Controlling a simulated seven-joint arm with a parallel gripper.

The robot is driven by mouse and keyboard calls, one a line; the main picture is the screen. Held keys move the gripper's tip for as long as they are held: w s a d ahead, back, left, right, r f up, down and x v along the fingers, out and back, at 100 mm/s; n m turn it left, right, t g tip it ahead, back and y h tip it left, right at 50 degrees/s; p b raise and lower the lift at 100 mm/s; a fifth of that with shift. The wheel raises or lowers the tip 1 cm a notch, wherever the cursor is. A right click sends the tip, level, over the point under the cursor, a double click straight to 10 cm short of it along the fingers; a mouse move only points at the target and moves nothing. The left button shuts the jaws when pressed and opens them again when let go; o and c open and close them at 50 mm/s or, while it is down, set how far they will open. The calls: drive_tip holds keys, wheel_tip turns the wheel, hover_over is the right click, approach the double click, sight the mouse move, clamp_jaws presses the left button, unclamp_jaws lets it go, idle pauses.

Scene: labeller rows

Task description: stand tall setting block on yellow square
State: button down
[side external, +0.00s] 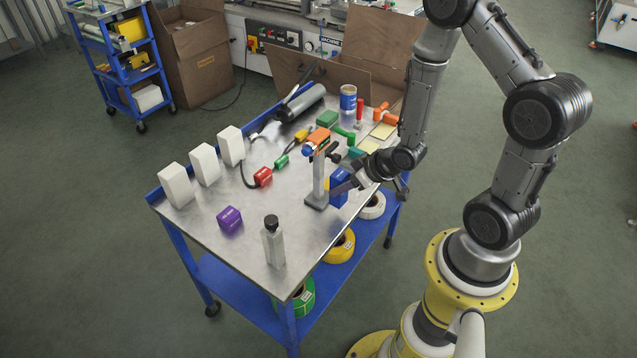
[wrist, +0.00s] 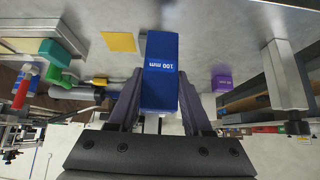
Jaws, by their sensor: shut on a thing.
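The tall blue setting block (side external: 340,188), marked "100 mm", is between the fingers of my gripper (side external: 352,184) near the table's right edge. In the wrist view the block (wrist: 161,75) stands out past the fingertips of my gripper (wrist: 160,105), which is shut on it. I cannot tell whether its base touches the table. A yellow square (wrist: 118,41) lies flat on the table, apart from the block, left of it in the wrist view.
A metal post stand (side external: 318,180) with an orange head is close beside the block. Green, teal and orange items sit near the squares.

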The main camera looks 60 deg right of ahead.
drive_tip(key=s+d+f, duration=0.1)
drive_tip(key=s+d, duration=0.2)
drive_tip(key=d, duration=0.5)
drive_tip(key=shift+d, duration=0.25)
drive_tip(key=shift+s, duration=0.1)
drive_tip(key=shift+w+f, duration=0.4)
drive_tip(key=shift+w, duration=0.3)
drive_tip(key=shift+w+f, duration=0.35)
drive_tip(key=shift+w, duration=0.35)
drive_tip(key=shift+w+f, duration=0.4)
drive_tip(key=shift+w, duration=0.3)
drive_tip(key=shift+w+f, duration=0.1)
drive_tip(key=shift+w, duration=2.75)
drive_tip(key=shift+f, duration=0.25)
drive_tip(key=shift+c, duration=1.2)
unclamp_jaws()
